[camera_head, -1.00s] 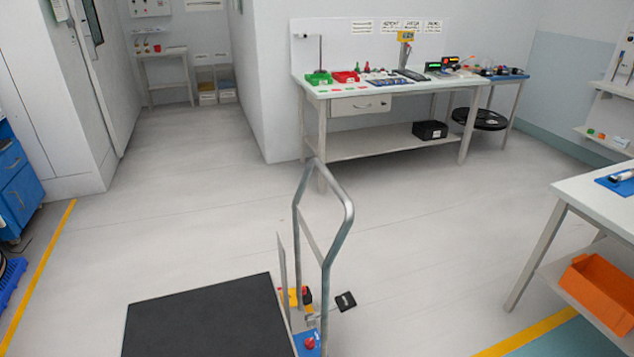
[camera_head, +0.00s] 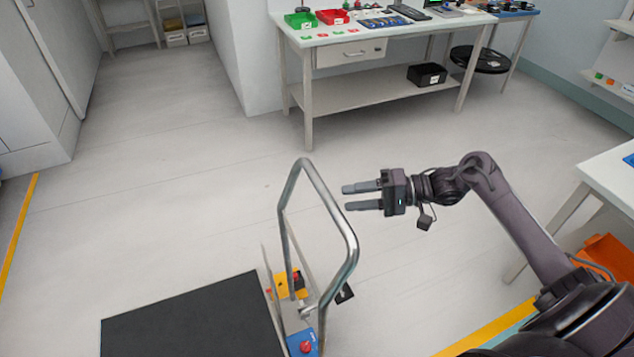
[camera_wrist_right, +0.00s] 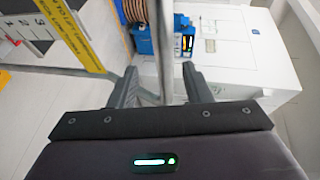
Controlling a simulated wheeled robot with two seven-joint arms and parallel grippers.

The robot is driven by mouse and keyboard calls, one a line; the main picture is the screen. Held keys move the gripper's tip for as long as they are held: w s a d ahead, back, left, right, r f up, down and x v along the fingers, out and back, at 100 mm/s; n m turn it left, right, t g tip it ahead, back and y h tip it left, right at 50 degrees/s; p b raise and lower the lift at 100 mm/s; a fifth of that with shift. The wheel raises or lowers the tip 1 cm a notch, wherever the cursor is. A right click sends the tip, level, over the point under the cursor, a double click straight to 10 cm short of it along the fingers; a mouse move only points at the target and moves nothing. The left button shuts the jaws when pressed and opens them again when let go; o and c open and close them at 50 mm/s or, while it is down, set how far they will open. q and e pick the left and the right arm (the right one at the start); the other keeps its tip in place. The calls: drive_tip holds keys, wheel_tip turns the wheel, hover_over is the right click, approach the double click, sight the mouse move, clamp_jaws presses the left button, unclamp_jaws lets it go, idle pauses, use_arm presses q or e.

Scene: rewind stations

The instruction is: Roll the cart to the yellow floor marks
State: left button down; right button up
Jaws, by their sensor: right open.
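The cart has a black platform (camera_head: 190,318) at the bottom of the head view and an upright silver tube handle (camera_head: 318,200) on its right side. My right gripper (camera_head: 347,197) is open and empty, just right of the handle in the head view, its fingers pointing left toward it. In the right wrist view a grey upright bar (camera_wrist_right: 164,45) shows between the open fingers (camera_wrist_right: 160,82); I cannot tell whether they touch it. Yellow floor lines run at the left edge (camera_head: 18,238) and bottom right (camera_head: 480,333). My left gripper is out of view.
A workbench (camera_head: 350,88) with red and green bins stands at the back, a black stool (camera_head: 480,60) beside it. A white table (camera_head: 610,175) with an orange bin (camera_head: 607,258) is at the right. The floor (camera_head: 180,190) beyond the cart is clear.

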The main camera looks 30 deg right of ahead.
drive_tip(key=r+p+x, duration=0.1)
drive_tip(key=x, duration=0.6)
drive_tip(key=shift+a+f, duration=0.35)
drive_tip(key=shift+a, duration=0.1)
clamp_jaws()
